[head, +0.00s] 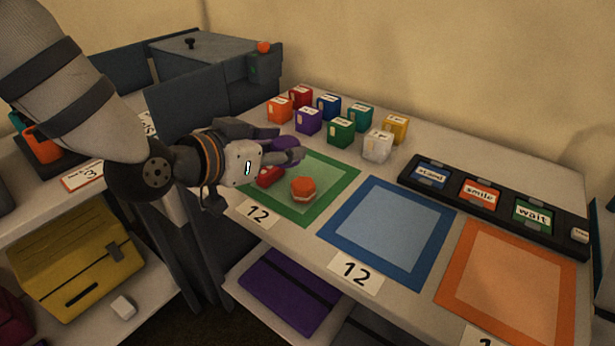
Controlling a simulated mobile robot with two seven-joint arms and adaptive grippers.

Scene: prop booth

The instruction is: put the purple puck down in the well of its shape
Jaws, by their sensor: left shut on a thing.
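My left gripper (291,150) reaches in from the left over the far left part of the green-bordered mat (335,182). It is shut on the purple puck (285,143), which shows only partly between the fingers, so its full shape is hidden. I cannot tell how far the puck is above the mat. An orange puck with several flat sides (303,188) and a red piece (269,177) lie on the green mat below the gripper. I cannot make out a shaped well in this view. My right gripper is not in view.
Several coloured cubes (341,132) stand behind the green mat. A blue-bordered mat (387,232) and an orange-bordered mat (508,285) lie clear to the right. A black word rack (500,205) stands behind them. A shelf (90,225) holding a yellow case (75,255) is at left.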

